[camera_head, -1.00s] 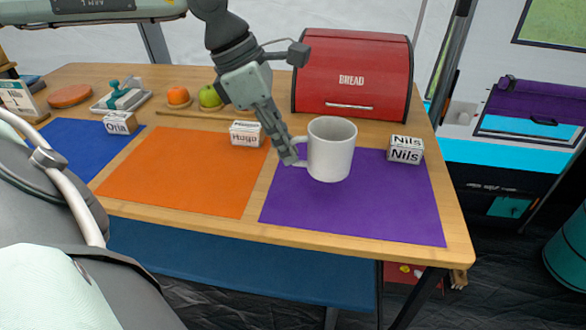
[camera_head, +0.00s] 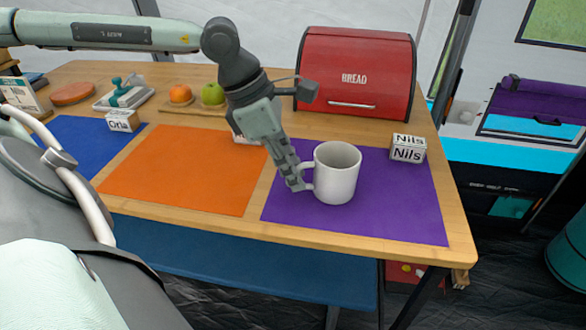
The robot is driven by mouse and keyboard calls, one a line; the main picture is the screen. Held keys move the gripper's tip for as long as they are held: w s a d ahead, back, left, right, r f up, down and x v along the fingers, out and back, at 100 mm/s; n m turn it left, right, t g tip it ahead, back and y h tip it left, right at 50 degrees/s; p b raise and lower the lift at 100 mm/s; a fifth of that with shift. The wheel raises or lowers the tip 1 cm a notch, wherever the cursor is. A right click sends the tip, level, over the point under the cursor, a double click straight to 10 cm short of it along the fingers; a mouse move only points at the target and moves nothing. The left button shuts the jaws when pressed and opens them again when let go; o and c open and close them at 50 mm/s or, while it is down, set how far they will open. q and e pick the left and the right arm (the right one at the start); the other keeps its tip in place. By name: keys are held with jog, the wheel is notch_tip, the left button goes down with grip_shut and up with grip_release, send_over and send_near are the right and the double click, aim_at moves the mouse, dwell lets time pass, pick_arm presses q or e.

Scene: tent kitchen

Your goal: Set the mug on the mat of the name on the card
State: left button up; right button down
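The white mug (camera_head: 338,174) is upright over the purple mat (camera_head: 400,205); I cannot tell whether its base touches. My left gripper (camera_head: 304,181) is at the mug's handle, on its left side, with fingers closed on it. A name block reading Nils (camera_head: 407,149) stands at the back right of the purple mat. The orange mat (camera_head: 180,170) is in the middle; its name block (camera_head: 240,139) is mostly hidden by my gripper. The blue mat (camera_head: 75,135) is at the left, with a block (camera_head: 121,122) that seems to read Orla. A small card (camera_head: 18,95) stands far left, its text unreadable. My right gripper is not in view.
A red bread box (camera_head: 354,75) stands behind the purple mat. An orange fruit (camera_head: 180,94) and a green apple (camera_head: 212,93) sit on a board at the back. A tray with a green-handled item (camera_head: 124,95) is left of them. The orange mat's middle is clear.

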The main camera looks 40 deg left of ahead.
pick_arm(q)
jog(key=shift+o, duration=0.4)
jog(key=shift+a+r, duration=0.1)
jog(key=shift+r, duration=0.1)
jog(key=v, duration=1.1)
jog(key=shift+r, duration=0.35)
jog(key=shift+s+f, duration=0.1)
jog(key=shift+s, duration=0.05)
